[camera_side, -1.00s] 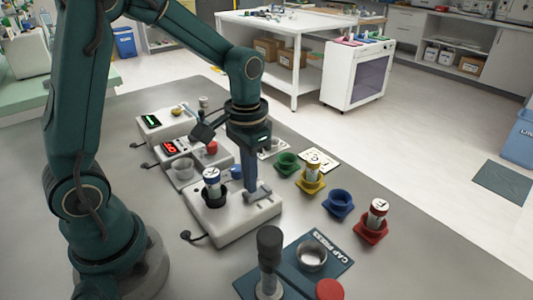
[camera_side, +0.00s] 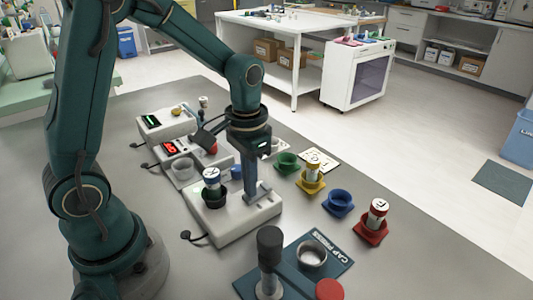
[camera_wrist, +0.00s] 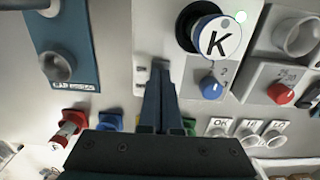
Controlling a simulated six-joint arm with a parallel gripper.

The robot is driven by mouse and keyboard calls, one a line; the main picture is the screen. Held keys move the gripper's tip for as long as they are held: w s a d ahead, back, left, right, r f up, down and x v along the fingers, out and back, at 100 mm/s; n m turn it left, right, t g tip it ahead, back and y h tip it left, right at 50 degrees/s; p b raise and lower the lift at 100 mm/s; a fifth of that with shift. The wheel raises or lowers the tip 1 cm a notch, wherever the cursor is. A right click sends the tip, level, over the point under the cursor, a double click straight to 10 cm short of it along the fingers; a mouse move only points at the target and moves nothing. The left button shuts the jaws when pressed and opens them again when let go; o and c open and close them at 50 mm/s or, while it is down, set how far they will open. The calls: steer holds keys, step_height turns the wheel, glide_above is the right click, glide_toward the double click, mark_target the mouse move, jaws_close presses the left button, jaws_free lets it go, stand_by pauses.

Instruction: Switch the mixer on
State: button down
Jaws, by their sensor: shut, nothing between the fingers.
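The mixer (camera_side: 235,222) is a pale box with a black cup that holds a white vial with a blue band (camera_side: 211,179). In the wrist view the vial's lid (camera_wrist: 217,38) reads "K". A blue knob (camera_wrist: 211,87) sits beside the cup.
Behind the mixer stand a device with a red display (camera_side: 172,149) and one with a green display (camera_side: 152,121). Coloured holders, including a blue one (camera_side: 338,203) and a red one (camera_side: 370,232), stand to the right. A cap press (camera_side: 325,245) is in front.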

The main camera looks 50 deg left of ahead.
step_height(320, 180, up, 7)
stand_by(0.8)
steer(key=shift+f, duration=0.1)
steer(key=s+d+r+t, duration=0.2)
steer(key=s+t, duration=0.3)
steer(key=s, duration=0.4)
steer(key=shift+s+d+r+t, duration=0.25)
steer(key=shift+s+r+t, duration=0.05)
steer(key=shift+r, duration=0.4)
